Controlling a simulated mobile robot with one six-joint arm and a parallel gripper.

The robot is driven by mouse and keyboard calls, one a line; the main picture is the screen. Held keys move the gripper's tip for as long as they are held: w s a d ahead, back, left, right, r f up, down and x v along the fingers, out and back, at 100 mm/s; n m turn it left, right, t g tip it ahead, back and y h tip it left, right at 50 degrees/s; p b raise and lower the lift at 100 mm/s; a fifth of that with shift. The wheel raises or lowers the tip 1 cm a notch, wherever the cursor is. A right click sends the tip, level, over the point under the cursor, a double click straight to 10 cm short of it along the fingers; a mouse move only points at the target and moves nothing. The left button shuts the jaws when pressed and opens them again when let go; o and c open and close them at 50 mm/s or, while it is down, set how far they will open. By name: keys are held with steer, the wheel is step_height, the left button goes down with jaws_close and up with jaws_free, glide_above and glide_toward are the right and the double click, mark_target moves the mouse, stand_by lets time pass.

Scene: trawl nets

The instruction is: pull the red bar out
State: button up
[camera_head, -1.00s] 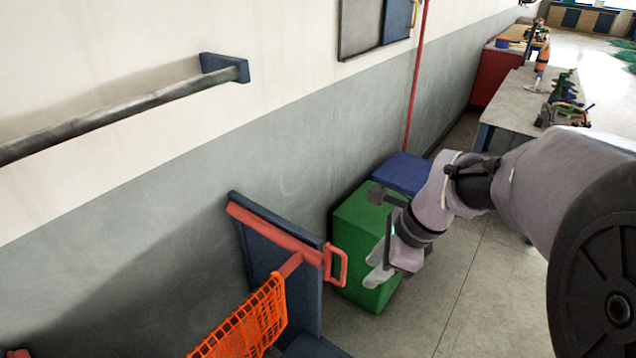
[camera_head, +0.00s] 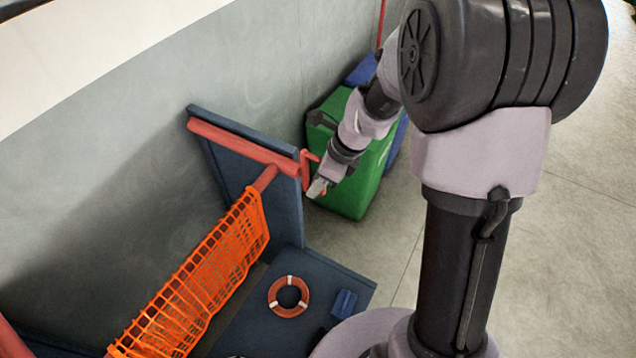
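The red bar (camera_head: 240,146) lies along the top of a dark blue upright panel (camera_head: 285,210), its right end by a red loop handle (camera_head: 305,168). A second red rod (camera_head: 264,179) meets it from below and carries an orange net (camera_head: 205,268). My gripper (camera_head: 317,187) is just at the lower right of the handle. The fingers are small and partly hidden by their angle, so I cannot tell whether they are open or touch the handle.
A green box (camera_head: 368,185) stands behind my gripper, with a blue box (camera_head: 362,70) beyond it. A low blue platform (camera_head: 250,325) holds a red and white ring (camera_head: 288,296) and a small blue block (camera_head: 344,303). Floor at the right is clear.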

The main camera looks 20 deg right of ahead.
jaws_close()
stand_by(1.4)
